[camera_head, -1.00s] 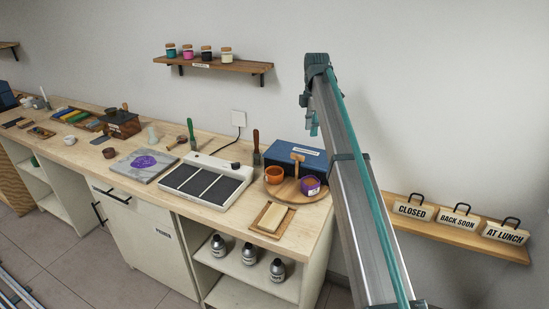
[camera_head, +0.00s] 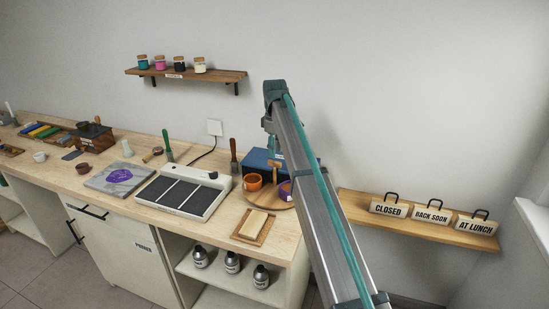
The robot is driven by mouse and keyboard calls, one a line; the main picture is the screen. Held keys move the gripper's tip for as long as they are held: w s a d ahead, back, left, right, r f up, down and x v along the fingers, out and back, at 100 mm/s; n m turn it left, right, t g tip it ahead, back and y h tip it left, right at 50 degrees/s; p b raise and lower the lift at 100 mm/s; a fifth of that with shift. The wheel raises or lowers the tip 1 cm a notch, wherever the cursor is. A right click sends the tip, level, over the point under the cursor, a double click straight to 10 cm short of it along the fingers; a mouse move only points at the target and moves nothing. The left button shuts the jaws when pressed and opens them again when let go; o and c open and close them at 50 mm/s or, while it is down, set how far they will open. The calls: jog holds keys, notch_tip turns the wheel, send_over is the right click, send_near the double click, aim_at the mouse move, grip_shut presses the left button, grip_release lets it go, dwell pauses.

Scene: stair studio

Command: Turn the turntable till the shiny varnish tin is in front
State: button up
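The turntable (camera_head: 267,199) is a round wooden board at the right end of the workbench. An orange pot (camera_head: 253,182) stands on its left side. I cannot read any label there, so I cannot tell which item is the shiny varnish tin. My arm rises in front of the turntable's right side. The end of my gripper (camera_head: 272,145) seems to hang just above the turntable, mostly hidden behind my arm; its fingers are not clear.
A blue box (camera_head: 258,158) stands behind the turntable. A wooden tray with a pale block (camera_head: 257,222) lies in front. A white panelled device (camera_head: 186,193) is to the left. A shelf with CLOSED, BACK SOON and AT LUNCH signs (camera_head: 432,216) is at the right.

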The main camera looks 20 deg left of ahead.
aim_at(275, 161)
jog(key=shift+f+p, duration=0.45)
jog(key=shift+f, duration=1.9)
grip_shut()
